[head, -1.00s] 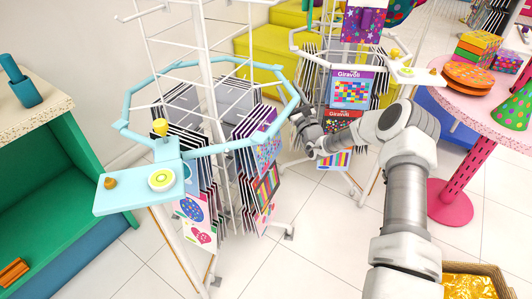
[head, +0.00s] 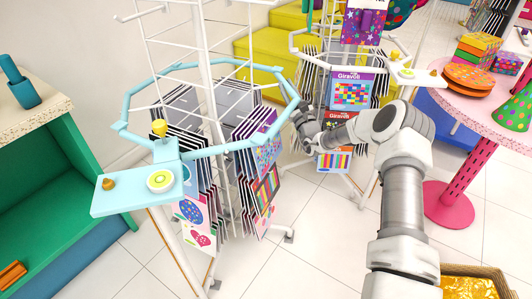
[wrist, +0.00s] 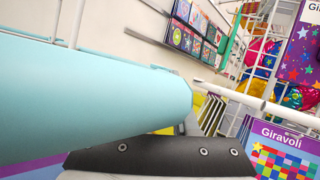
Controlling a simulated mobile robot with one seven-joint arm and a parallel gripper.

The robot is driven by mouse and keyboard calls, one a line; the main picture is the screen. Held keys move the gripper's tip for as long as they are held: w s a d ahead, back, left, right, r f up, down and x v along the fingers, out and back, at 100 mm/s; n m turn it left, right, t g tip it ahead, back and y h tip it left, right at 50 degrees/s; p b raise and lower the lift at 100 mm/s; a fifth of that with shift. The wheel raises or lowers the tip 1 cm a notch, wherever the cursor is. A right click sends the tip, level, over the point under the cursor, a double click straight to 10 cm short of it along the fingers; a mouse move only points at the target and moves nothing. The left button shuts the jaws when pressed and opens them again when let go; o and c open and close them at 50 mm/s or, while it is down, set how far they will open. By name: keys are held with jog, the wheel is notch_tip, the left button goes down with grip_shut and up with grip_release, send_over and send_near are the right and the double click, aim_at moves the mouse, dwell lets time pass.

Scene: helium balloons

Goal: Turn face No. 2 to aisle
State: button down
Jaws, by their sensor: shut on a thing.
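A white wire card rack (head: 208,88) with a light blue ring rail (head: 140,92) stands left of centre in the head view. Cards hang on it, including several striped and patterned ones (head: 266,186). My gripper (head: 297,110) is at the right side of the ring and shut on it. In the wrist view the blue rail (wrist: 100,100) fills the left, with a dark gripper finger (wrist: 160,158) against its lower side. The far finger is hidden. I can read no face number on the rack.
A second rack (head: 350,88) with a white ring and Giravolì boxes stands close behind my gripper. A pink table (head: 475,120) is at the right, a green shelf (head: 60,200) at the left. A light blue plate (head: 140,190) juts out in front. Floor between is clear.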

jog(key=shift+w+a+n+g+y, duration=0.3)
jog(key=shift+w+n+g+y, duration=0.15)
jog(key=shift+w+y, duration=0.4)
jog(key=shift+w+a+n+g+y, duration=0.4)
jog(key=shift+w+y, duration=0.3)
jog(key=shift+w, duration=0.2)
jog(key=shift+w+a+n+g+y, duration=0.25)
jog(key=shift+w+n+g+y, duration=0.15)
jog(key=shift+w+y, duration=0.45)
